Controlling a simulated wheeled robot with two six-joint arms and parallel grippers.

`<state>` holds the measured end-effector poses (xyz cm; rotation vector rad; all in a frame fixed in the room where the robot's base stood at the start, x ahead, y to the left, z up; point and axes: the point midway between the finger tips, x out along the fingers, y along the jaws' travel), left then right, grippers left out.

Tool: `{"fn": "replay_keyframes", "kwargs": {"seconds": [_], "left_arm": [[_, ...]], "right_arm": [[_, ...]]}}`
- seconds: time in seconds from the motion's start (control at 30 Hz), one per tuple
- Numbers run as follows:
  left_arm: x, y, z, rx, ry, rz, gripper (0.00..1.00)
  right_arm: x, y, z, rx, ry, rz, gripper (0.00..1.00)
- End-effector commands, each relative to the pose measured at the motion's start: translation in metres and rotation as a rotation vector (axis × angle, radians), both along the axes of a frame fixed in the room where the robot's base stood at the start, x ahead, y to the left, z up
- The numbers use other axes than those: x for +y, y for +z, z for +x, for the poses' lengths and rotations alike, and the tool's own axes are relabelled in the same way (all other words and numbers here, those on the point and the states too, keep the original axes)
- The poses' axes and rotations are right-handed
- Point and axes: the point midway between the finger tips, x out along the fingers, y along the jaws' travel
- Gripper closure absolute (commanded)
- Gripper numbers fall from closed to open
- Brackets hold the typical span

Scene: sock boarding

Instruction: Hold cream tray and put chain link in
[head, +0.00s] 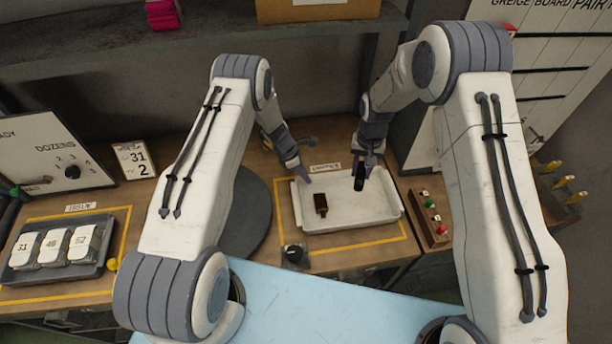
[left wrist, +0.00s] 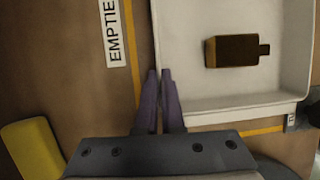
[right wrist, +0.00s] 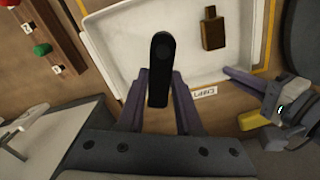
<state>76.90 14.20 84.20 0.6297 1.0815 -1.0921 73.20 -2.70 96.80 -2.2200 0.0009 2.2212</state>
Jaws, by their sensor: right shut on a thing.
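The cream tray (head: 372,208) lies on the bench inside a yellow outline. My right gripper (head: 366,168) is shut on a dark, rounded, elongated piece, which I take as the chain link (right wrist: 159,62), and holds it upright above the right part of the tray. My left gripper (head: 303,178) is at the tray's back left edge. In the left wrist view its fingers (left wrist: 160,78) are close together at the tray wall (left wrist: 158,40); whether they pinch it is unclear. A brown bottle-shaped piece (head: 321,205) lies inside the tray.
A button box (head: 430,218) stands right of the tray, and a black knob (head: 293,254) sits in front. A dark round plate (head: 246,215) is left of it. A grey tray (head: 60,272) with white numbered packs lies farther left.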

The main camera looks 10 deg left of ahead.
Motion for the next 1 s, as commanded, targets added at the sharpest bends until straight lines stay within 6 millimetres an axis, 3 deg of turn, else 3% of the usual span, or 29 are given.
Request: {"fn": "replay_keyframes", "kwargs": {"seconds": [1.0], "left_arm": [[0.0,0.0006,0.0006,-0.001,-0.001,0.0,1.0]], "right_arm": [[0.0,-0.002,0.0002,0.0,0.027,0.0,1.0]]}}
